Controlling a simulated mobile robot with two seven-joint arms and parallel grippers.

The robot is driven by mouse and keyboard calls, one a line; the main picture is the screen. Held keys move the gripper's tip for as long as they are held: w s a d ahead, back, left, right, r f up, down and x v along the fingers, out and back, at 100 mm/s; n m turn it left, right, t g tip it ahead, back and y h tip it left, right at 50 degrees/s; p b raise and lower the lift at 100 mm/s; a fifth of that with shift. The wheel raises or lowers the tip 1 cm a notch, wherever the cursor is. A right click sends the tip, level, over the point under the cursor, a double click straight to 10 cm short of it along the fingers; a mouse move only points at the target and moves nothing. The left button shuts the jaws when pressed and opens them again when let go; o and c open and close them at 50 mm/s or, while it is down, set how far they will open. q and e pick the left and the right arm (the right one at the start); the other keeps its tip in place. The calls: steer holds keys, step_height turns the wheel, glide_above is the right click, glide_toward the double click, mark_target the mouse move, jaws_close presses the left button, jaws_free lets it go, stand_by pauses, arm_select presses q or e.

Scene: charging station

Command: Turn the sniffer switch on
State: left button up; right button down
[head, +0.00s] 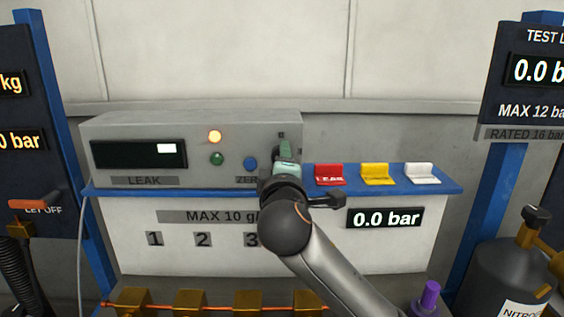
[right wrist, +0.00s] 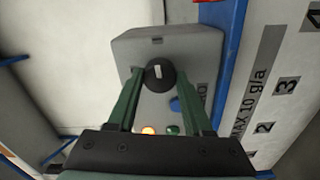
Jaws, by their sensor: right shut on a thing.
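The grey leak sniffer box (head: 190,120) stands on the blue shelf in the head view. Its switch is a round black knob (right wrist: 160,83) with a white mark, seen in the right wrist view on the box's face. In the head view my right gripper (head: 286,155) covers most of the knob, at the right end of the box front. In the right wrist view my right gripper (right wrist: 160,72) has one green finger on each side of the knob and is shut on it. My left gripper is not in view.
An orange lamp (head: 215,136) glows above a green button (head: 217,158) and a blue button (head: 250,163). Red (head: 330,174), yellow (head: 375,174) and white (head: 422,173) tags stand on the blue shelf (head: 450,186). A dark cylinder (head: 500,265) is at right.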

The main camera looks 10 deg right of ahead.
steer(key=shift+f+m, duration=0.1)
steer(key=shift+m, duration=0.6)
steer(key=shift+c, duration=1.5)
jaws_free()
steer(key=s+a+b, duration=0.1)
steer(key=s+a, duration=0.1)
steer(key=s, duration=1)
steer(key=shift+s+a+b, duration=0.15)
steer(key=shift+a+b, duration=0.1)
steer(key=shift+b, duration=0.1)
